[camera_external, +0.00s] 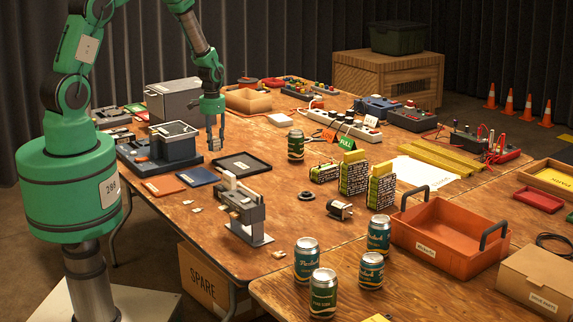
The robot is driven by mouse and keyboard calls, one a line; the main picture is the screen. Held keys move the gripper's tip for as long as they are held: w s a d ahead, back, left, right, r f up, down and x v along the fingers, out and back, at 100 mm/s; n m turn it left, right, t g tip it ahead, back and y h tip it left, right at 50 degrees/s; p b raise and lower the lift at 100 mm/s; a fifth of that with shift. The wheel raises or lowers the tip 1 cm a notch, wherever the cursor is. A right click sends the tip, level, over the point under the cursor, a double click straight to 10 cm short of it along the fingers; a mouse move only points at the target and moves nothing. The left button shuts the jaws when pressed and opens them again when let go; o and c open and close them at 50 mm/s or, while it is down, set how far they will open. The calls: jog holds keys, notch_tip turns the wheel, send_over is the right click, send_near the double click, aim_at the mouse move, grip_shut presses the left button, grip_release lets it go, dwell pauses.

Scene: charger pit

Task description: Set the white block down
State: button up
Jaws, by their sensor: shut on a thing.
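My gripper (215,143) points down above the table, at the right end of the dark grey charger-like device (174,146) and behind the black tray (241,164). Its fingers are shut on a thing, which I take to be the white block. The block is too small and too covered by the fingers to make out clearly. I cannot tell whether it touches anything below.
A grey clamp-like device (243,212) stands in front of the black tray. Red (164,185) and blue (198,176) flat pieces lie left of the tray. A green can (295,145) stands to the right. An orange crate (448,237) is at front right. Bare wood shows around the flat white piece.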

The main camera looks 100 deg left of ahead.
jog(key=shift+s+d, duration=0.6)
jog(key=shift+d, duration=0.2)
jog(key=w+a, duration=0.2)
jog(key=a, duration=0.2)
jog(key=w+a+f+b, duration=0.1)
jog(key=w+a, duration=0.2)
jog(key=a, duration=0.1)
jog(key=w+a, duration=0.2)
jog(key=a, duration=0.3)
jog(key=shift+w+f+b, duration=0.3)
jog(key=shift+w+b, duration=0.05)
jog(key=shift+w, duration=0.05)
jog(key=shift+w+a, duration=0.2)
jog(key=shift+a, duration=0.25)
jog(key=shift+f+b, duration=0.4)
jog(key=shift+f, duration=1.35)
jog(key=shift+f, duration=0.15)
jog(key=o, duration=1.2)
jog(key=shift+c, duration=0.2)
